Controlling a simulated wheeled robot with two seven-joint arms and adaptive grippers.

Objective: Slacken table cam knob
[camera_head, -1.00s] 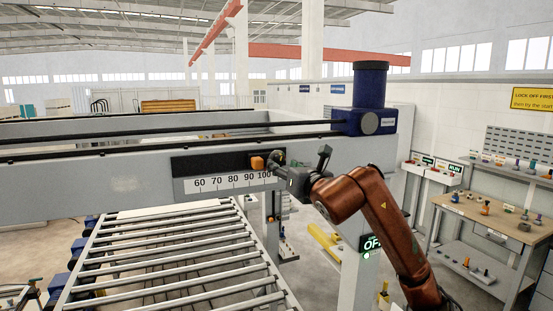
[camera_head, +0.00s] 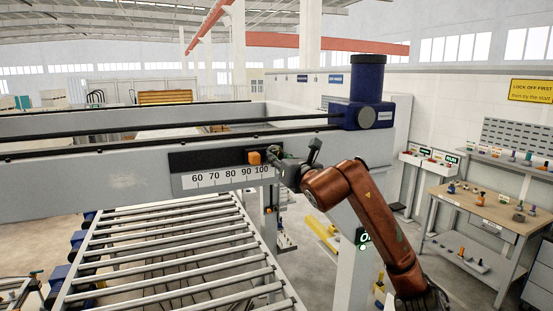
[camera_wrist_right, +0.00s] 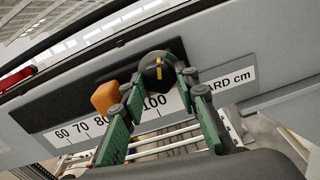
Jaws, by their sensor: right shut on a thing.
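The cam knob is a round black knob (camera_wrist_right: 157,70) with a yellow mark, on the dark panel of the gantry beam. In the right wrist view it sits between the green fingers of my right gripper (camera_wrist_right: 158,82), which is shut on it. In the head view my right gripper (camera_head: 284,163) reaches the beam from the right and hides most of the knob. An orange block-shaped pointer (camera_head: 254,157) is just left of the gripper; it also shows in the right wrist view (camera_wrist_right: 105,97). The scale (camera_head: 225,176) below reads 60 to 100. My left gripper is out of view.
A roller table (camera_head: 175,255) lies below the beam (camera_head: 90,180). A blue motor housing (camera_head: 367,90) stands on the beam's right end. A workbench (camera_head: 490,205) with several small parts is at right, beneath a yellow sign (camera_head: 533,90).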

